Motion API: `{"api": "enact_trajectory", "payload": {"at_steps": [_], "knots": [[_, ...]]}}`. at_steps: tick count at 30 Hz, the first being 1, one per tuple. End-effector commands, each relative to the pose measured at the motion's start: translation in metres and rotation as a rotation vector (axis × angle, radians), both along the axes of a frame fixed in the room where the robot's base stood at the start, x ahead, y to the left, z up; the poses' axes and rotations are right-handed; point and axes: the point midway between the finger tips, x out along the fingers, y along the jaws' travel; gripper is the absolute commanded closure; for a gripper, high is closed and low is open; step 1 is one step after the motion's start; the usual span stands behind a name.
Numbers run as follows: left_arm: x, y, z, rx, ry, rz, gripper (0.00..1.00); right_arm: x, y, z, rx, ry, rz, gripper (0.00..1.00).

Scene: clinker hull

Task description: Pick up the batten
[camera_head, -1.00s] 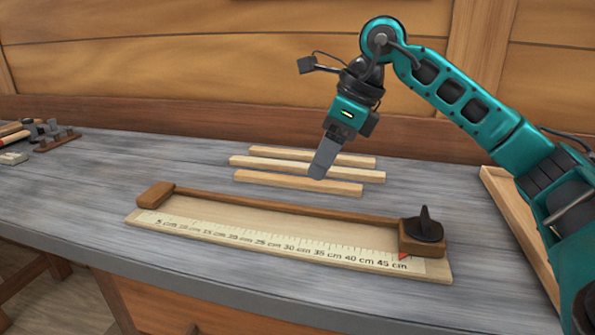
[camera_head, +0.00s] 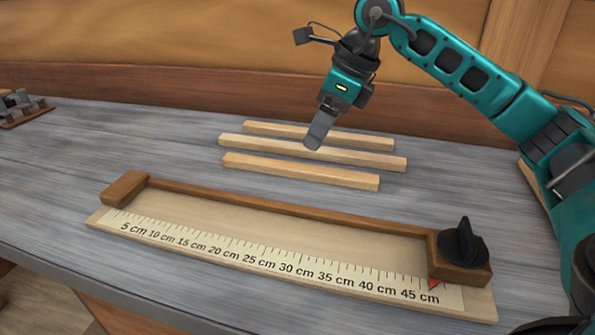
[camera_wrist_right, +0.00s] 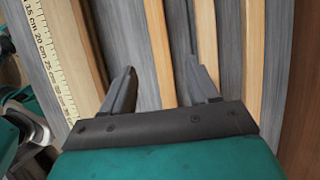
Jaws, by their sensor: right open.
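Three pale wooden battens lie roughly parallel on the grey bench: a back batten (camera_head: 330,137), a middle batten (camera_head: 270,147) and a front batten (camera_head: 300,171). I cannot tell which one the task means. One batten (camera_wrist_right: 158,45) shows between the fingers there, and others lie to the right. My left gripper is not in view.
A wooden measuring board (camera_head: 270,282) with a centimetre scale, an end block (camera_head: 125,188) and a dark-knobbed stop (camera_head: 462,248) lies in front of the battens. A small rack (camera_head: 22,110) stands at far left. Planking rises behind. The bench left of the battens is clear.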

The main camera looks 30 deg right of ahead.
Motion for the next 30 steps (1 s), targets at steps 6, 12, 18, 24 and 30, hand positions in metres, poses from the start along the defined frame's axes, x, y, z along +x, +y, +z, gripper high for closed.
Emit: {"api": "enact_trajectory", "payload": {"at_steps": [6, 12, 18, 24, 30], "knots": [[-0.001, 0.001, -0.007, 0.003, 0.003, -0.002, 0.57, 0.008, 0.007, -0.027, 0.001, 0.001, -0.001, 0.4], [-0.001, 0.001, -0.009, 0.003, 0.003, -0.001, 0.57, 0.012, 0.011, -0.038, 0.0, 0.001, 0.0, 0.4], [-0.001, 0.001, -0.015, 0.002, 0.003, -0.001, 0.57, 0.022, 0.02, -0.065, 0.0, 0.003, 0.001, 0.4], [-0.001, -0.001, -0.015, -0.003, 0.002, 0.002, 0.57, 0.027, 0.023, -0.077, 0.0, -0.001, -0.001, 0.4], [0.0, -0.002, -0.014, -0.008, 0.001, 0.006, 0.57, 0.027, 0.023, -0.076, 0.0, 0.0, -0.001, 0.46]]}}
